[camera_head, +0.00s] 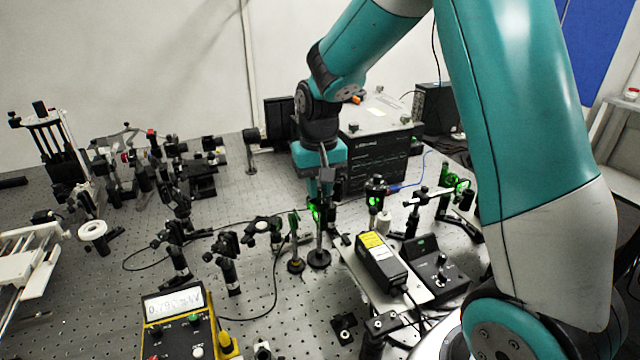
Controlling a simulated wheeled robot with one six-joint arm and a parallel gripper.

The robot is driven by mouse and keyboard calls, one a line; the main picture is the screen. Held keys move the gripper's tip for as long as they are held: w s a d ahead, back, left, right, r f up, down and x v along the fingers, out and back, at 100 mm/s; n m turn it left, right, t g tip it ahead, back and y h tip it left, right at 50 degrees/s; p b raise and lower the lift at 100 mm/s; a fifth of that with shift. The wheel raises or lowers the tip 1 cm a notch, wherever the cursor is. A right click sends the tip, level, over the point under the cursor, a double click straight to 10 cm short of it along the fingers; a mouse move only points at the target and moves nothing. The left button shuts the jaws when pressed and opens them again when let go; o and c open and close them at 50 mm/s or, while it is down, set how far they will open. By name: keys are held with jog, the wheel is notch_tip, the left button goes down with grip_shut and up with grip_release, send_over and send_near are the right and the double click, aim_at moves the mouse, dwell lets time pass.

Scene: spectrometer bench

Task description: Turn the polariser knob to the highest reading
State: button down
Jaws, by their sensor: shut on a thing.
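My gripper (325,188) points down over the optical table, below the teal wrist. It is shut at the top of a post-mounted optic (319,240), which I take to be the polariser. The knob itself is mostly hidden by the fingers and too small to make out. A green glow shows on the mount just below the fingers. The yellow meter (151,338) stands at the front, with a lit display (174,303). Its digits are blurred; they look like a value starting with 0, in mW.
A laser box with a yellow label (379,262) and a black control box (436,272) stand right of the mount. Posts with green spots (376,196) stand close by. A large instrument box (376,150) is behind. Many mounts crowd the left.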

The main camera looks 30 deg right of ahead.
aim_at(319, 189)
jog(key=shift+m, duration=0.3)
jog(key=c, duration=1)
grip_release()
jog(key=shift+c, duration=0.2)
jog(key=shift+r, duration=0.15)
notch_tip(319, 189, up, 17)
jog(key=b, duration=0.1)
jog(key=shift+b, duration=0.4)
jog(key=s+a+f+n+y, duration=0.2)
jog(key=s+a+f+n, duration=0.2)
jog(key=s+a, duration=0.4)
jog(key=s+a+f+n+y, duration=0.2)
jog(key=s+a+f+n, duration=0.3)
jog(key=s, duration=1)
jog(key=a+n, duration=0.2)
jog(key=a, duration=0.2)
jog(key=shift+s+a+f, duration=0.2)
jog(key=shift+s+a, duration=0.05)
jog(key=shift+s, duration=0.1)
